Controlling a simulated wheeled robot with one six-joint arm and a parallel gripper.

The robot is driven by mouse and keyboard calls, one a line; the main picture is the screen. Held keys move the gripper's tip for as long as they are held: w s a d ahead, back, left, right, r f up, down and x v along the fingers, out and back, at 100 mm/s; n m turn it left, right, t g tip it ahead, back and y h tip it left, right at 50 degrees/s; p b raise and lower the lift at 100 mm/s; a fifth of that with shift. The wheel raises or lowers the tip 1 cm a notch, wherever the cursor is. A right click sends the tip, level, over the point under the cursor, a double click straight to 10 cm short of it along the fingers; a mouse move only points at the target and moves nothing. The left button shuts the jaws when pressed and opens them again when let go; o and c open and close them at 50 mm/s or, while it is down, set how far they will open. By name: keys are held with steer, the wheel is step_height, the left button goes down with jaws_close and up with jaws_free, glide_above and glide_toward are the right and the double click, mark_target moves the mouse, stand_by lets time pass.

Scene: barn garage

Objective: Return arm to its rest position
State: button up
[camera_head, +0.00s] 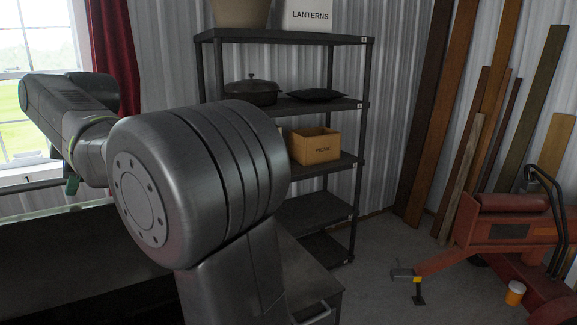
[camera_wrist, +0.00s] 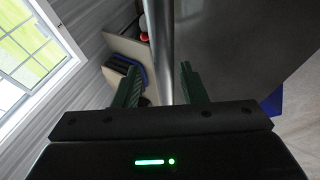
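My gripper (camera_wrist: 158,80) shows in the wrist view with its two green fingers apart. I see nothing clasped between them. A silver bar or edge runs down the picture behind the gap; I cannot tell how far beyond the fingers it is. In the head view my arm fills the left and middle foreground, bent at a large grey joint. The arm's far end reaches left towards the window, and the gripper is mostly hidden there.
A black shelf unit (camera_head: 285,38) holds a picnic box (camera_head: 315,146), a lidded pot (camera_head: 252,92) and a lanterns box (camera_head: 307,16). Planks (camera_head: 425,110) lean at right behind a red machine (camera_head: 508,222). A beige container (camera_wrist: 122,50) with dark items shows in the wrist view.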

steer(key=shift+w+a+f, duration=0.15)
steer(key=shift+a+f, duration=0.2)
steer(key=shift+f, duration=0.15)
steer(key=shift+d, duration=0.1)
steer(key=shift+r, duration=0.15)
